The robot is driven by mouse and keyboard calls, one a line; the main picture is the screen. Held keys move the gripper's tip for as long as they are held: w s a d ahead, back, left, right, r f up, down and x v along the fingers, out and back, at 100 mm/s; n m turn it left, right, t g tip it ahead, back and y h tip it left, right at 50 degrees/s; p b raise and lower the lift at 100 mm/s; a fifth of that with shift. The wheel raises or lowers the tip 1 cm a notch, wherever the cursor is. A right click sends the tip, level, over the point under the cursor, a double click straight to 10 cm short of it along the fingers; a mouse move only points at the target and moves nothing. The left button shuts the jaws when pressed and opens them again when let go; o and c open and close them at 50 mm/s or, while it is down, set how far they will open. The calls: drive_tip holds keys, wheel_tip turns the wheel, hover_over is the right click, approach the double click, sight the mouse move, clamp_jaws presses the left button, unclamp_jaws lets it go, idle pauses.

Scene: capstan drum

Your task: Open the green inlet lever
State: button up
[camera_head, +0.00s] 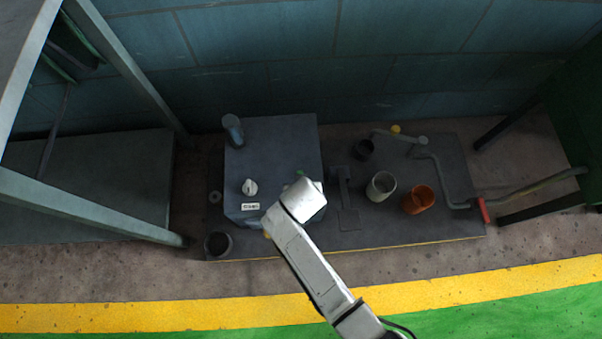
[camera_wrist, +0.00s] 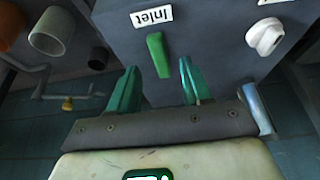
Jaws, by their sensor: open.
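The green inlet lever (camera_wrist: 158,55) shows in the wrist view on the face of a dark grey box (camera_wrist: 215,45), just below a white label (camera_wrist: 151,16) reading "Inlet". The lever slants slightly from vertical in that picture. My gripper (camera_wrist: 159,72) is open, with one green finger on each side of the lever's lower end. The fingers look apart from the lever, and I cannot tell how deep they reach around it. In the head view my arm's end hides the lever and most of the gripper against the box (camera_head: 275,140).
A white knob (camera_head: 250,187) sits on the box beside the lever, with its own label (camera_head: 250,206). A blue-grey cylinder (camera_head: 233,130) stands at the box's back left. To the right are a pale cup (camera_head: 380,186), an orange cup (camera_head: 419,200) and a red-handled crank (camera_head: 483,210).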

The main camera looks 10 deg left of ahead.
drive_tip(key=p+v, duration=0.2)
drive_tip(key=v, duration=0.4)
drive_tip(key=shift+r, duration=0.3)
drive_tip(key=shift+s, duration=0.15)
